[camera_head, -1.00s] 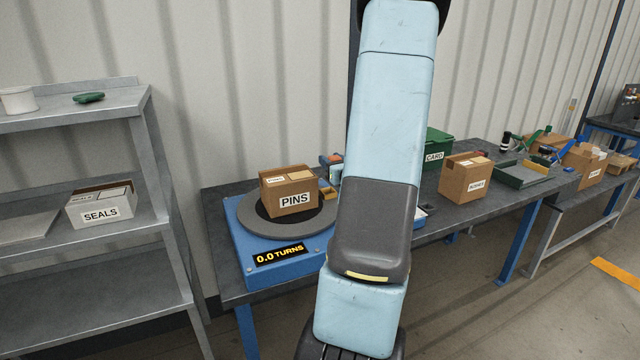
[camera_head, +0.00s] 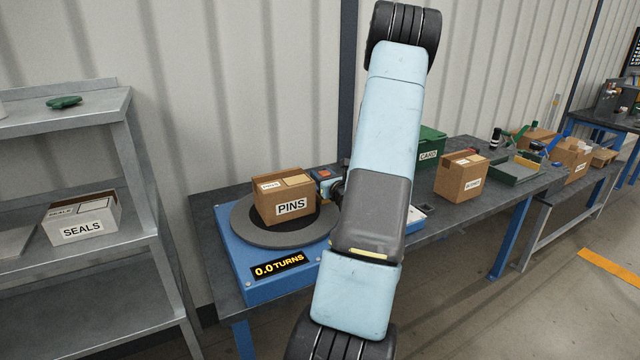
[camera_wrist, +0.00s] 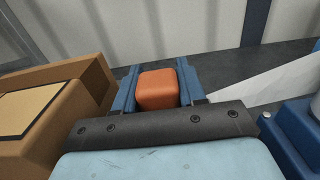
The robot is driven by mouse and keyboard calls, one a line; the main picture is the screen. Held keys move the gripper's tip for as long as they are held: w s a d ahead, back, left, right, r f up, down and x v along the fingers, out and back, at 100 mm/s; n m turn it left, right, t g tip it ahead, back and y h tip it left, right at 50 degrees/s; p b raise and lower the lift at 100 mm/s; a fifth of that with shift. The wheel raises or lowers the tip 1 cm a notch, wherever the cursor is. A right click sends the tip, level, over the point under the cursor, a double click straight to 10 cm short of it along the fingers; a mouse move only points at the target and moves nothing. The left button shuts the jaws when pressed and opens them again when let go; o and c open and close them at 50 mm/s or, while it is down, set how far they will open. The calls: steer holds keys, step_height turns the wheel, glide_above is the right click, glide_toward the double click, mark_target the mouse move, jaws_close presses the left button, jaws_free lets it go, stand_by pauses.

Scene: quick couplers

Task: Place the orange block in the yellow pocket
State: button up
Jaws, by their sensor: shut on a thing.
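The orange block (camera_wrist: 157,88) sits between the two blue fingers of my gripper (camera_wrist: 156,92) in the wrist view. The gripper is shut on it. In the head view the gripper (camera_head: 325,174) shows small, just right of the PINS box (camera_head: 284,197), partly hidden behind my arm. In the wrist view the brown box (camera_wrist: 50,125) stands close to the left of the gripper. I cannot make out the yellow pocket in either view; my arm covers part of the bench.
The PINS box stands on a round turntable (camera_head: 262,236) on a blue base reading 0.0 turns. Further right on the bench (camera_head: 440,215) are a green CARD box (camera_head: 430,148), a brown box (camera_head: 461,176) and a green tray (camera_head: 512,172). A grey shelf (camera_head: 95,245) with a SEALS box (camera_head: 82,218) stands left.

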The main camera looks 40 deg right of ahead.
steer(key=shift+d+f, duration=0.1)
steer(key=shift+f, duration=1.3)
steer(key=o, duration=1.1)
steer(key=shift+f, duration=0.1)
steer(key=shift+c, duration=0.2)
steer(key=v, duration=1.2)
steer(key=shift+s, duration=0.1)
